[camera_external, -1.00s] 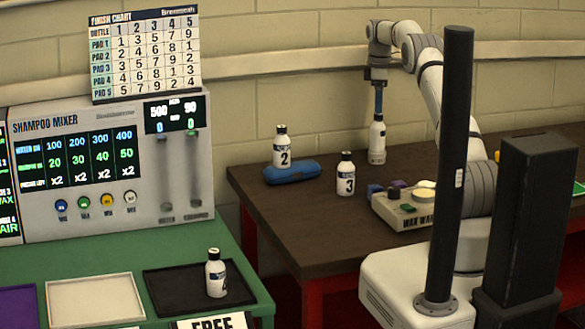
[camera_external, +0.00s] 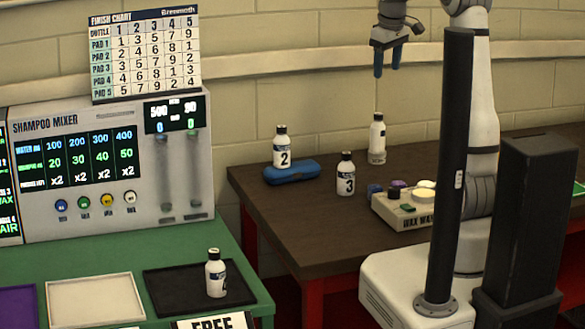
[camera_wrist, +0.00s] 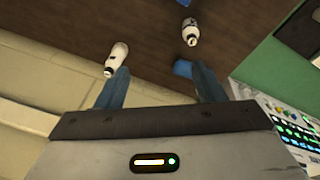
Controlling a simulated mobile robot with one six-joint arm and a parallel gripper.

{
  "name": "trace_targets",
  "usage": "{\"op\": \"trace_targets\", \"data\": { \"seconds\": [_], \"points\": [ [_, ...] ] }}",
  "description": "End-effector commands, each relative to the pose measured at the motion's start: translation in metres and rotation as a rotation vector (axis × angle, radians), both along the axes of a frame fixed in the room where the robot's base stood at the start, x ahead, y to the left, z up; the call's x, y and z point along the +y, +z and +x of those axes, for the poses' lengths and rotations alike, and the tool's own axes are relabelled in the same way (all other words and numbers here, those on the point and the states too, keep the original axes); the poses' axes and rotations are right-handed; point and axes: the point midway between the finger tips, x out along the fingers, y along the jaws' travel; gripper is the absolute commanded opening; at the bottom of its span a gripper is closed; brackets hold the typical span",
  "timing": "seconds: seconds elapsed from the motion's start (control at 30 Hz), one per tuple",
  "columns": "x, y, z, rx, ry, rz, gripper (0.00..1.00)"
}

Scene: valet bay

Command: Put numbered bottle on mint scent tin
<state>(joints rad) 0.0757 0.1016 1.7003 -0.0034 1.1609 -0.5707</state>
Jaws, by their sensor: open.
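Several white bottles with dark caps are in view. Bottle 2 (camera_external: 282,148) stands by a blue case (camera_external: 293,172), and bottle 3 (camera_external: 346,175) stands to its right. Another bottle (camera_external: 377,140) stands upright at the table's back; its number is not readable. A fourth bottle (camera_external: 215,274) stands on a black pad. My gripper (camera_external: 387,68) is open and empty, well above the back bottle. The wrist view shows two bottles, one beside the left finger (camera_wrist: 117,55) and one farther off (camera_wrist: 190,33). I cannot tell which item is the mint scent tin.
A wax warmer (camera_external: 398,213) with small coloured pieces sits on the brown table (camera_external: 300,228). The shampoo mixer (camera_external: 110,165) and the green counter (camera_external: 195,243) are at left. The table's front left is clear.

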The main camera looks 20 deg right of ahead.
Motion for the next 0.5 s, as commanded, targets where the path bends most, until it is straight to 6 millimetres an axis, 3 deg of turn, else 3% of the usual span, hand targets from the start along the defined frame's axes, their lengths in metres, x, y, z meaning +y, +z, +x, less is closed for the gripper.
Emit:
{"op": "trace_targets", "data": {
  "seconds": [0.03, 0.17, 0.3, 0.5],
  "points": [
    [0.006, 0.002, -0.026, -0.016, -0.038, 0.007, 0.62],
    [0.018, -0.004, -0.088, -0.053, -0.153, 0.034, 0.62],
    [0.028, -0.023, -0.153, -0.089, -0.275, 0.068, 0.62],
    [0.036, -0.057, -0.221, -0.129, -0.409, 0.113, 0.62]
  ]
}}
